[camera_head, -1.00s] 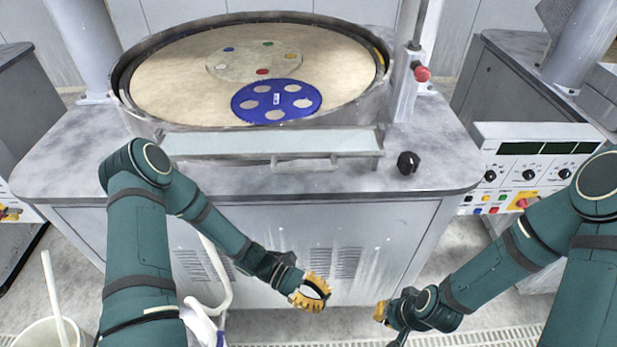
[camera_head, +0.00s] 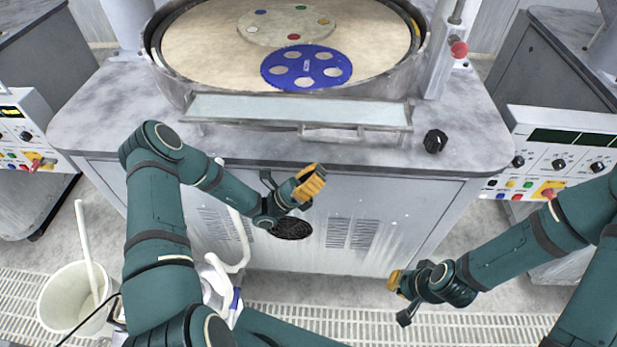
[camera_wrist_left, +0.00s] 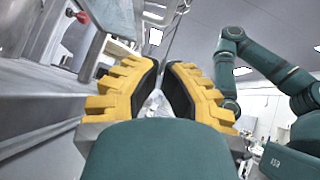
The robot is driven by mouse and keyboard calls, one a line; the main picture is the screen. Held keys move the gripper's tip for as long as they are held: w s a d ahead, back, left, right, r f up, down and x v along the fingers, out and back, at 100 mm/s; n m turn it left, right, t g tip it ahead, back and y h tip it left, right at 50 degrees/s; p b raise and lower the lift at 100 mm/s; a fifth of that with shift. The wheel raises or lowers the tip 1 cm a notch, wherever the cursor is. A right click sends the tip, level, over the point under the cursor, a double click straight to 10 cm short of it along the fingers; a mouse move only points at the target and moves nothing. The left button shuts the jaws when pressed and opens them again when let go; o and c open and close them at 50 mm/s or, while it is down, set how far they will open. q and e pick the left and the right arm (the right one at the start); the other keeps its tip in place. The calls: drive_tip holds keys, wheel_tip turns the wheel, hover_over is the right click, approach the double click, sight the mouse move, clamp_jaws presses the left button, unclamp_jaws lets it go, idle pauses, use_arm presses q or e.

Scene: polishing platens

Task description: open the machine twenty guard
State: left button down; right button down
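Straight ahead stands a grey polishing machine with a long, pale, clear guard panel (camera_head: 270,108) along the front of its round platen. A metal bar handle (camera_head: 335,134) runs along the panel's front edge. No machine number is legible. My left gripper (camera_head: 311,182) is below and in front of the handle, apart from it and empty. In the left wrist view its yellow ridged fingers (camera_wrist_left: 160,75) have black pads, with a gap between them. My right gripper (camera_head: 396,280) is lower and to the right, near the floor grating in the picture; its finger opening is not clear.
A blue carrier disc (camera_head: 306,67) lies on the beige platen (camera_head: 200,40). A black knob (camera_head: 435,141) and a post with a red knob (camera_head: 459,49) stand at the right. A white bucket (camera_head: 62,305) is on the floor at left. Neighbouring machines flank this one.

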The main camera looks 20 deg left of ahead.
use_arm(q)
wheel_tip(320, 180, up, 7)
drive_tip(key=w+d+p, duration=0.1)
drive_tip(key=w+d, duration=0.1)
drive_tip(key=shift+w+d, duration=0.25)
drive_tip(key=shift+d, duration=0.15)
